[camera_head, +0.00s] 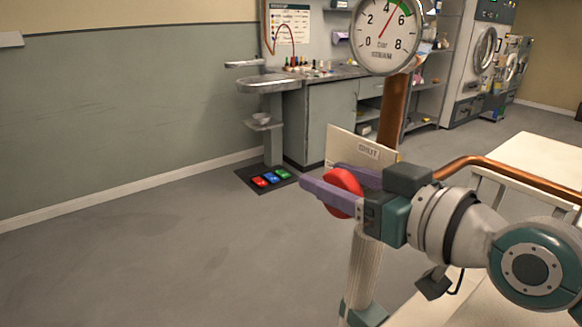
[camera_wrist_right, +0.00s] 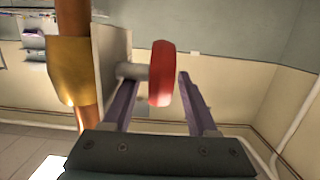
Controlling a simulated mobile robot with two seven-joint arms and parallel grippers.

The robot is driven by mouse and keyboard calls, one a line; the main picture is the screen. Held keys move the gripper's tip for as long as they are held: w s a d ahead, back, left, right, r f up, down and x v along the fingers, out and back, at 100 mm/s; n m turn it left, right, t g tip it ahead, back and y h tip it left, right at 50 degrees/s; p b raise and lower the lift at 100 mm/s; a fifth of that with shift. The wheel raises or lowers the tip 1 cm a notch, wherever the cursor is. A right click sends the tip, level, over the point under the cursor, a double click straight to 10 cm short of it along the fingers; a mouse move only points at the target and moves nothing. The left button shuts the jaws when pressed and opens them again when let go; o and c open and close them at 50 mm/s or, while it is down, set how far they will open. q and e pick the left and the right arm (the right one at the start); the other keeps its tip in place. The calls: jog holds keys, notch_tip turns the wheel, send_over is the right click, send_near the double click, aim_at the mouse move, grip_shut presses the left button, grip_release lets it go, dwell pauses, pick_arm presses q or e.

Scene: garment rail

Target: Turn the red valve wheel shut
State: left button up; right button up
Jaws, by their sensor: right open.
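The red valve wheel (camera_head: 342,190) sits in front of a pale plate marked "SHUT" (camera_head: 368,151), beside the copper pipe (camera_head: 392,112). My right gripper (camera_head: 322,180) is open, with its purple fingers reaching to either side of the wheel in the head view. In the right wrist view, the wheel (camera_wrist_right: 161,73) is seen edge-on on a grey stem (camera_wrist_right: 131,71), between the two fingers (camera_wrist_right: 155,90). I cannot tell whether either finger touches it. A round steam gauge (camera_head: 388,36) above has its red needle pointing up and slightly right. My left gripper is not in view.
A copper rail (camera_head: 480,160) and a white-topped table (camera_head: 545,155) stand at the right, near my arm. A pressing stand (camera_head: 272,85) with coloured foot pedals (camera_head: 271,178) is further back. The floor at left is clear.

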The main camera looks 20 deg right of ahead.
aim_at(357, 190)
jog(key=v, duration=0.8)
jog(key=shift+s+d, duration=0.1)
jog(key=shift+s, duration=0.15)
jog(key=shift+s+d+r, duration=0.1)
jog(key=shift+s+d, duration=0.05)
jog(key=shift+s, duration=0.25)
